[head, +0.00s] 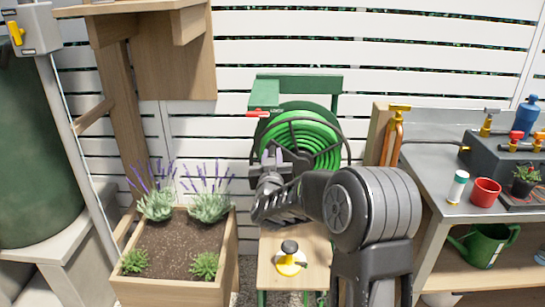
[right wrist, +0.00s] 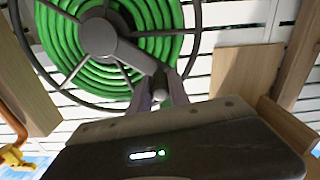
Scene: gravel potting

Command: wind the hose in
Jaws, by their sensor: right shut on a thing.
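The hose reel stands at the middle of the head view, on a green frame (head: 300,80) in front of the white fence. Bright green hose (head: 318,140) lies coiled on its drum, inside a dark spoked rim (right wrist: 200,22). A grey crank arm (right wrist: 130,62) runs from the hub to a crank handle (right wrist: 160,92). My right gripper (head: 268,165) is in front of the reel's lower left and is shut on the crank handle. My right arm hides the reel's lower part. My left gripper is out of view.
A planter (head: 175,285) with lavender stands left of the reel. A yellow and black sprinkler (head: 289,262) sits on a low wooden surface below my arm. A grey-topped bench (head: 425,185) with a red pot (head: 486,191) stands at the right.

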